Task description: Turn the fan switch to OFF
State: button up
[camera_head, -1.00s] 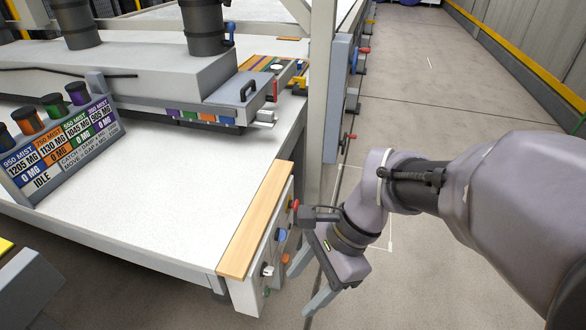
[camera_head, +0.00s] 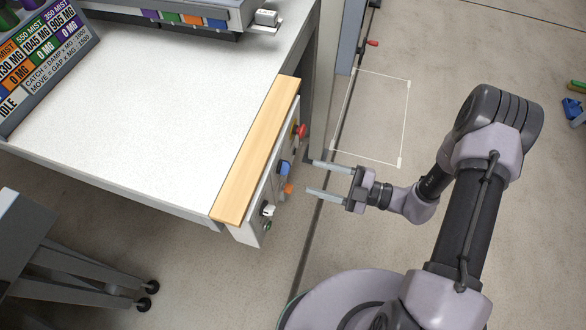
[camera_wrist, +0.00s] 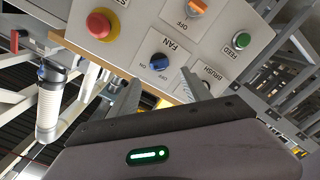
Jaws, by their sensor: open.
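The blue fan switch (camera_head: 285,168) is on the control panel at the table's end. My gripper (camera_head: 313,176) is open and empty, facing the panel from the right with a gap between the fingertips and the knob. In the wrist view, the knob shows beyond and between the two fingers (camera_wrist: 164,84).
The panel also bears a red button (camera_wrist: 102,22), an orange knob (camera_wrist: 197,6) and a green FEED button (camera_wrist: 242,40). A wooden strip (camera_head: 258,150) runs along the table edge above it. A grey post (camera_head: 345,35) stands behind. The floor to the right is mostly clear.

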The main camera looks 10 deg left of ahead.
aim_at(284, 168)
jog(key=a+b, duration=0.1)
jog(key=a, duration=0.7)
jog(key=shift+w, duration=0.4)
jog(key=shift+d, duration=0.1)
grip_shut()
